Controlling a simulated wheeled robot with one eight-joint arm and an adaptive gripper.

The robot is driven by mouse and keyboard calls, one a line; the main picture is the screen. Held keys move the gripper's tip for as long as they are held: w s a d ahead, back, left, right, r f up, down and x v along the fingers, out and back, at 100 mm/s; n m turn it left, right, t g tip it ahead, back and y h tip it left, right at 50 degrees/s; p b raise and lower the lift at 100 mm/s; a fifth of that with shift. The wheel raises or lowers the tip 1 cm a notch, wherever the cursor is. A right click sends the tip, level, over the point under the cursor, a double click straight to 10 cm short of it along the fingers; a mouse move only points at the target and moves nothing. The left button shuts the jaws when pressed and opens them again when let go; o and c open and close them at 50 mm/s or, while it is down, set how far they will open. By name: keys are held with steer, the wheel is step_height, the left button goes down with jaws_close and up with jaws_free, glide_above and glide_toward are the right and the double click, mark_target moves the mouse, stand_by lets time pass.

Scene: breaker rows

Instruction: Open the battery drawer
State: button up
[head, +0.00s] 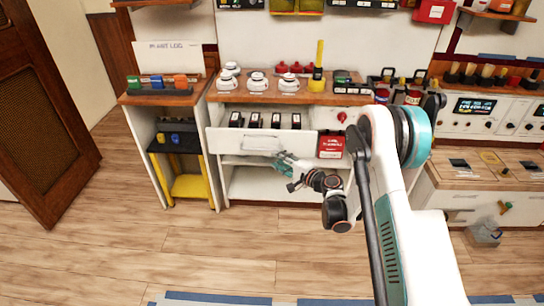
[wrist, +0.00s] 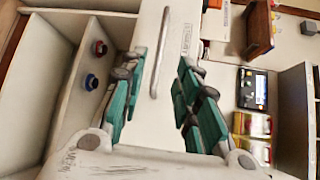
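The white drawer front (head: 262,141) is in the cabinet under the middle counter in the head view. Several black battery-like blocks (head: 256,120) with white labels stand behind and above its top edge, so the drawer looks at least partly open. In the wrist view a white panel (wrist: 170,105) carries a long bar handle (wrist: 160,52) and a small grey label (wrist: 187,39). My gripper (head: 283,160) is low in front of the drawer front. In the wrist view its teal fingers (wrist: 160,75) are spread apart with nothing between them, and the handle lies beyond the fingertips.
A red box (head: 331,146) is right of the drawer front. An open shelf (head: 250,184) lies below. A small cabinet with a yellow step (head: 192,187) stands to the left, and a wooden door (head: 45,120) farther left. The wood floor (head: 140,245) in front is clear.

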steer(key=shift+v, duration=1.05)
steer(key=shift+r, duration=0.1)
steer(key=s+d+r+n+g+h, duration=0.25)
steer(key=s+r, duration=0.35)
steer(key=r, duration=0.5)
steer(key=s+d+r+n+g+h, duration=0.1)
steer(key=s+d+r+n+h, duration=0.15)
steer(key=s+r, duration=0.6)
steer(key=s+d+r+n+h, duration=0.1)
steer(key=s+d, duration=0.3)
steer(key=s, duration=0.5)
steer(key=s+d+r+n+g+h, duration=0.1)
steer(key=s+d+r+n+h, duration=0.1)
steer(key=s, duration=0.7)
steer(key=s+d+r+n+h, duration=0.1)
steer(key=s+d+n+h, duration=0.1)
steer(key=s+d, duration=0.4)
steer(key=s+h, duration=0.1)
steer(key=s, duration=0.3)
steer(key=shift+r+n, duration=0.35)
steer(key=shift+n, duration=0.05)
steer(key=shift+w, duration=0.1)
